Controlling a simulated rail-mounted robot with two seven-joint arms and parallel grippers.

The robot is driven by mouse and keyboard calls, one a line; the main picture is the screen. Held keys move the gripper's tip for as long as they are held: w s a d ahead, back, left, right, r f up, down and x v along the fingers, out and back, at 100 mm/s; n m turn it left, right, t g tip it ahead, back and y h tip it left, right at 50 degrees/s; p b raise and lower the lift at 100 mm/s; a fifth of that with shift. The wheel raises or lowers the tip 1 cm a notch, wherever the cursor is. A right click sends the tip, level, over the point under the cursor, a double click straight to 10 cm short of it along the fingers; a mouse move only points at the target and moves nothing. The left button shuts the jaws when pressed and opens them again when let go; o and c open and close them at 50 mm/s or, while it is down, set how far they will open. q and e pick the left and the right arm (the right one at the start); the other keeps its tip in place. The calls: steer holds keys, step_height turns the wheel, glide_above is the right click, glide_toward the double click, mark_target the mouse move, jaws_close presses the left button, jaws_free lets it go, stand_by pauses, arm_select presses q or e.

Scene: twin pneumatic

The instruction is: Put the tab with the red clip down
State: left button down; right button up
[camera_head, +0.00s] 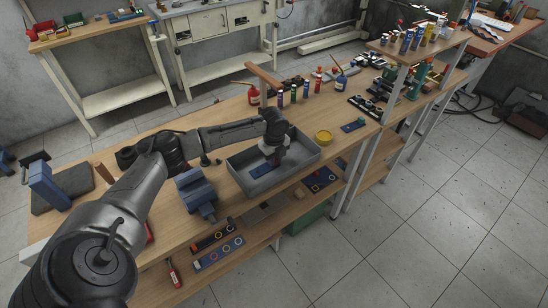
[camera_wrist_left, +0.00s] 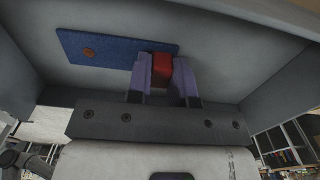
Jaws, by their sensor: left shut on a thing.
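My left gripper (camera_head: 273,160) is down inside the grey tray (camera_head: 238,160) on the wooden bench. In the left wrist view, its two purple fingers (camera_wrist_left: 162,72) are shut on a red clip (camera_wrist_left: 161,69). A flat blue tab (camera_wrist_left: 112,48) with a brown-orange round spot extends to the left from the clip, close to the tray's grey surface. I cannot tell whether the tab touches the tray floor. My right gripper is not in view.
A yellow round tin (camera_head: 323,137) and another blue tab (camera_head: 353,125) lie right of the tray. Several small bottles (camera_head: 293,93) stand behind it. A blue vise (camera_head: 196,190) stands left of the tray. The tray walls surround the gripper closely.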

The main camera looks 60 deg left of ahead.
arm_select(q)
steer(key=c, duration=1)
jaws_free()
steer(key=shift+r, duration=0.1)
step_height(320, 180, up, 12)
steer(key=p, duration=0.3)
steer(key=s+d+f+n, duration=0.1)
steer(key=s+d+f, duration=0.4)
steer(key=d, duration=0.4)
steer(key=s+d+f+n+t, duration=0.1)
steer(key=s+d+f, duration=0.1)
steer(key=d+f, duration=0.6)
steer(key=s+d+f+n, duration=0.2)
steer(key=s+d+f, duration=0.3)
steer(key=d, duration=0.4)
steer(key=s+d+n+t, duration=0.1)
steer(key=s+d+n, duration=0.1)
steer(key=s, duration=0.3)
steer(key=s+d+r+n, duration=0.1)
steer(key=s+d+n, duration=0.1)
steer(key=s+n, duration=0.3)
steer(key=s+d+n+t, duration=0.1)
steer(key=s+d+n, duration=0.1)
steer(key=s+n, duration=0.2)
steer(key=shift+s+d+r+t, duration=0.3)
steer(key=shift+s+r, duration=0.05)
steer(key=shift+s, duration=0.3)
